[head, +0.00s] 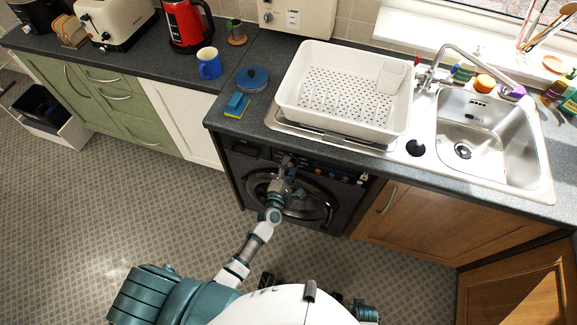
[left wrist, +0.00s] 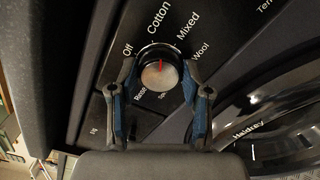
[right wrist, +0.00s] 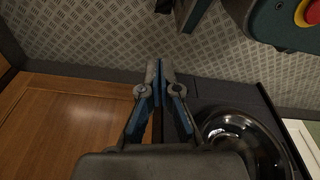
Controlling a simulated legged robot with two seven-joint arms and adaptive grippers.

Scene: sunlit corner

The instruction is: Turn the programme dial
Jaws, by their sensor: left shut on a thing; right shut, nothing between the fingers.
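The programme dial (left wrist: 160,76) is a silver knob with a red pointer line on the dark panel of the washing machine (head: 240,179). Its labels read Off, Cotton, Mixed, Wool, Rinse and one partly hidden word. The red line points up in the left wrist view, around the gap between Cotton and Mixed. My left gripper (left wrist: 160,84) is shut on the dial, one finger on each side. In the head view my left gripper (head: 288,168) covers the dial. My right gripper (right wrist: 160,68) is shut and empty in the right wrist view, apart from the machine front.
The round glass door (right wrist: 240,140) lies beside the dial panel. The worktop (head: 235,127) overhangs the machine, holding a dish rack (head: 345,127) and sink (head: 500,165). A wooden cupboard (head: 430,222) stands to the right.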

